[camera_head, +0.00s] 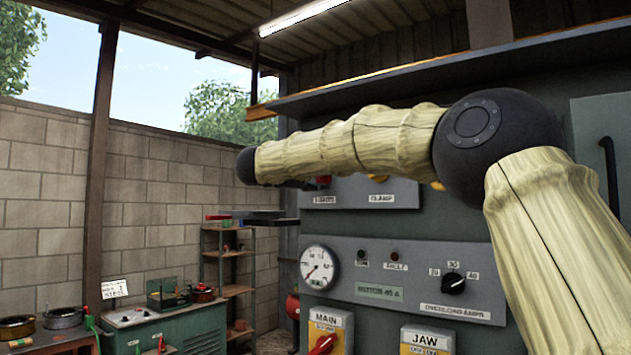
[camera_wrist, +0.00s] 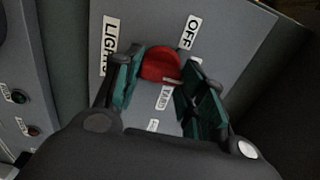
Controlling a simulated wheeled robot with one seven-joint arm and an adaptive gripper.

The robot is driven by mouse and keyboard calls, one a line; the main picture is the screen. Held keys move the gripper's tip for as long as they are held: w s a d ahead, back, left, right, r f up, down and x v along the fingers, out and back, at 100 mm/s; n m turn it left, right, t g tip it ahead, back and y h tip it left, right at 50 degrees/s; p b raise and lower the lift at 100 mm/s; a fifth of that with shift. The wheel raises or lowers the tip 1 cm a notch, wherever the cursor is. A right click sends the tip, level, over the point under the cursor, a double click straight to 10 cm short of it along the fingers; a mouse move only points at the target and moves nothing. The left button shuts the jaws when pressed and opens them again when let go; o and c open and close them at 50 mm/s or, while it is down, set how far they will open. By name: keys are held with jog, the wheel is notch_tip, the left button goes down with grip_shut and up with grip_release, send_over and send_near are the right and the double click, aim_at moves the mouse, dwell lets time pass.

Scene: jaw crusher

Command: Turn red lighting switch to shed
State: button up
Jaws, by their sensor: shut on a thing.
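The red lighting switch (camera_wrist: 160,64) is a round red knob on a grey panel in the wrist view. The two fingers of my gripper (camera_wrist: 155,84) stand one on each side of it, closed on the knob. An OFF label (camera_wrist: 190,31) is at its upper right, a YARD label (camera_wrist: 165,97) is just below it, and a further small label is partly cut off lower down. A pale mark shows on the knob's lower edge; its exact setting is hard to tell. In the head view the red switch (camera_head: 323,181) shows just under my arm, above the LIGHTS label (camera_head: 324,200).
A CLAMP panel label (camera_head: 382,198) is right of the switch. Below are a gauge (camera_head: 319,268), an overload dial (camera_head: 453,283), a MAIN switch (camera_head: 323,344) and a JAW box (camera_head: 426,341). A ledge (camera_head: 420,75) runs above my arm. Shelves and a green bench stand left.

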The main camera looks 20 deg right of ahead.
jog(key=shift+f, duration=0.15)
jog(key=o, duration=1)
jog(key=shift+o, duration=0.2)
jog(key=v, duration=1.2)
